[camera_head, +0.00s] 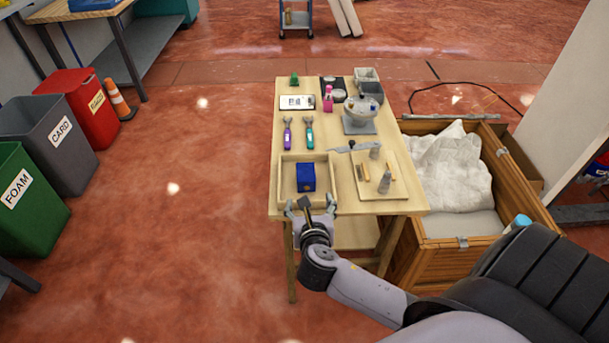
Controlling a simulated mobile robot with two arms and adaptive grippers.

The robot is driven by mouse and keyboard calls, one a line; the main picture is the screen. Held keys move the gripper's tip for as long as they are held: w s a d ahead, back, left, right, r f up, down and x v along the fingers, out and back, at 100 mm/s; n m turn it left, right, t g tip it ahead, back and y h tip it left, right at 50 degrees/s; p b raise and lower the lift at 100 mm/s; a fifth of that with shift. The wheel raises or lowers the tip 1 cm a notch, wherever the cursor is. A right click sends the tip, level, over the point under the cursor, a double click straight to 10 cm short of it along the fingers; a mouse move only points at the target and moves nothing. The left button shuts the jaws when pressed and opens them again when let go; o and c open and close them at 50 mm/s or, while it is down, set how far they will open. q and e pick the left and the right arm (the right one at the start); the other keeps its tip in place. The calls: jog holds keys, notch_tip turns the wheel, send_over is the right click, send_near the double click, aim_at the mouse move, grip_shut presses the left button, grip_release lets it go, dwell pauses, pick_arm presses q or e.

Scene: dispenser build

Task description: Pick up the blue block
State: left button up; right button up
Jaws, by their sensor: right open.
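The blue block (306,177) sits in a shallow wooden tray (285,170) at the near left of the wooden table. My right gripper (310,203) is open and empty at the near edge of the tray. It is just in front of the block in the picture and apart from it. Its fingers point toward the tray, and part of the tray's near wall is hidden behind them. My left gripper does not show.
A board (378,187) with small fittings lies right of the tray. A grey dispenser-like device (361,115) stands further back. A wooden crate (475,240) with white sheeting stands right of the table.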

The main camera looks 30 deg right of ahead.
send_near(306, 174)
jog(key=x, duration=0.4)
jog(key=shift+w+d+f, duration=0.15)
jog(key=shift+w+d, duration=0.05)
jog(key=shift+w, duration=0.1)
jog(key=shift+x, duration=2.55)
jog(key=shift+f, duration=0.1)
jog(key=shift+c, duration=0.2)
grip_shut()
